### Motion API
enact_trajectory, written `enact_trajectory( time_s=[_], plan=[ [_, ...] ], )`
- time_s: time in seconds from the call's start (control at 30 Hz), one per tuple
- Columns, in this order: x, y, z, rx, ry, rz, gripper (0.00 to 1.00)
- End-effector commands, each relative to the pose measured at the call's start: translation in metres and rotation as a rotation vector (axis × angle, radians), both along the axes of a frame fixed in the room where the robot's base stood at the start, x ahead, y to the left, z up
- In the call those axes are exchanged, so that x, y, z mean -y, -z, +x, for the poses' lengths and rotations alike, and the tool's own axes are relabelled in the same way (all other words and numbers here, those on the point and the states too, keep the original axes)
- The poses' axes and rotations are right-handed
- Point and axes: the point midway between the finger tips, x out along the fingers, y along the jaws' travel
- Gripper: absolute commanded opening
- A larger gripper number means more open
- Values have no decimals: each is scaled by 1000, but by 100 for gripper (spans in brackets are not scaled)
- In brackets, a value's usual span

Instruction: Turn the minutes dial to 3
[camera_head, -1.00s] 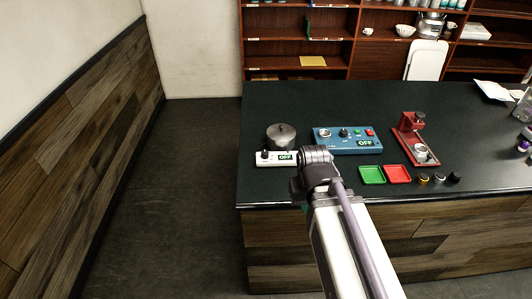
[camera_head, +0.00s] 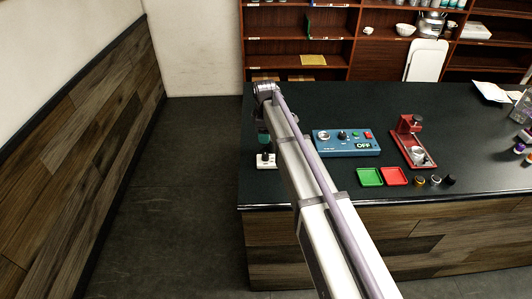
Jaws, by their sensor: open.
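A blue control box (camera_head: 347,143) stands on the dark counter. It has a round dial at its left, a black knob (camera_head: 342,135), small green and red buttons and a display reading OFF. Its small lettering is unreadable, so I cannot tell which control is the minutes dial. My gripper (camera_head: 265,148) is open, small and dark, at the left end of a white heater unit (camera_head: 264,163), left of the blue box. Its fingertips merge with the unit's black knob, so I cannot tell whether they touch. My arm hides the rest of the heater and its metal pot.
A red stand (camera_head: 413,140) with a cup and several small round parts are to the right. The counter (camera_head: 330,100) behind the box is clear.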

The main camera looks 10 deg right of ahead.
Motion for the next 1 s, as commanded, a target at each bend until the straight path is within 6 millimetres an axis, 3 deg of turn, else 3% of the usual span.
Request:
enact_trajectory(
  time_s=[0.17,0.27,0.6,0.7,1.0],
  plan=[
    [0,5,-1,0,-11,0,56],
    [1,18,-1,0,-10,0,56],
    [1,96,2,0,-8,0,56],
    [2,108,2,0,-8,0,56],
    [2,108,2,0,-8,0,56]
  ],
)
